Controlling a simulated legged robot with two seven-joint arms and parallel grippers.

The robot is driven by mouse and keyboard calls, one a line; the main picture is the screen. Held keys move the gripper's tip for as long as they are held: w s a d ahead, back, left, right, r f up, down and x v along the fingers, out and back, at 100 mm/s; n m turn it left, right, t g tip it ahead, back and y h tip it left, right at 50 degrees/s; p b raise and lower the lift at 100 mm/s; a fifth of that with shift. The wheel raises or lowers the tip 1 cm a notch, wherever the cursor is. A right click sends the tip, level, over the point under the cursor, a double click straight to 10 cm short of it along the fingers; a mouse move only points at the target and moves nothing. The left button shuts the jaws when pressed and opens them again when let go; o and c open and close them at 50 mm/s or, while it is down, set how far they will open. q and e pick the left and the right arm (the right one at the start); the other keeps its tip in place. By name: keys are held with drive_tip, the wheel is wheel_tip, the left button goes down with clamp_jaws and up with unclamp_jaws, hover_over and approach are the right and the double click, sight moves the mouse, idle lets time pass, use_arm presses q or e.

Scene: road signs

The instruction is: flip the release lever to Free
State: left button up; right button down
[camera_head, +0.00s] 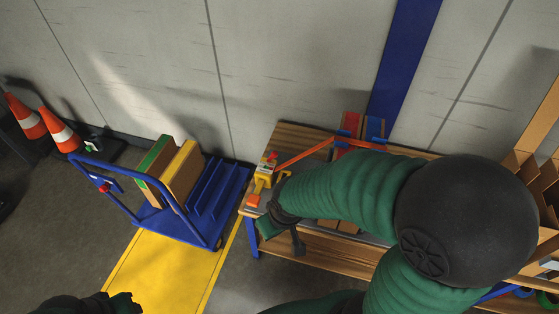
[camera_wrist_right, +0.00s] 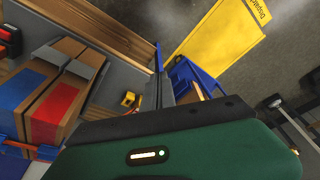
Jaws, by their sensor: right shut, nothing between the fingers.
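A small yellow device with a red part on top (camera_head: 266,170) stands at the left end of the wooden bench (camera_head: 290,135). An orange strap runs from it toward the boxes. It also shows as a small yellow block in the right wrist view (camera_wrist_right: 130,99). I cannot make out its lever position or any Free marking. My right gripper (camera_wrist_right: 164,92) is shut and empty, close beside the device; I cannot tell whether it touches. My left gripper (camera_head: 110,303) is only partly in view at the bottom left, and its jaws cannot be made out.
Strapped cardboard boxes (camera_wrist_right: 55,95) lie on the bench. Two traffic cones (camera_head: 62,132) stand at the far left. My right arm hides much of the bench.

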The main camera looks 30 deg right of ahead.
drive_tip(key=w+d+f+m+t+h+b, duration=0.1)
drive_tip(key=w+d+f+m+t+b, duration=0.3)
drive_tip(key=b, duration=0.7)
drive_tip(key=w+d+f+m+t+h+b, duration=0.1)
drive_tip(key=w+d+f+m+t+b, duration=0.3)
drive_tip(key=w+f+b, duration=0.7)
drive_tip(key=w+d+f+m+t+h+b, duration=0.1)
drive_tip(key=w+d+f+m+t+b, duration=0.4)
drive_tip(key=w+f+m+b, duration=0.3)
drive_tip(key=shift+w+d+f+m+b, duration=0.15)
drive_tip(key=shift+d+f+m+b, duration=0.25)
drive_tip(key=shift+m+b, duration=0.4)
drive_tip(key=shift+w+d+f+m+b, duration=0.1)
drive_tip(key=shift+d+f+m+b, duration=0.15)
drive_tip(key=shift+d+m+b, duration=0.4)
drive_tip(key=d+m+t+h+b, duration=0.1)
drive_tip(key=m+b, duration=0.1)
drive_tip(key=d+m+t+b, duration=0.1)
drive_tip(key=b, duration=0.1)
drive_tip(key=d+f+m+t+h+b, duration=0.1)
drive_tip(key=d+m+b, duration=0.1)
drive_tip(key=shift+s+m+t+h, duration=0.3)
drive_tip(key=shift+s+m+t, duration=0.05)
drive_tip(key=shift+s+t, duration=0.05)
drive_tip(key=shift+s+d+r+m, duration=0.15)
drive_tip(key=shift+d+r+m, duration=0.05)
drive_tip(key=shift+r+m, duration=0.15)
drive_tip(key=shift+r, duration=0.25)
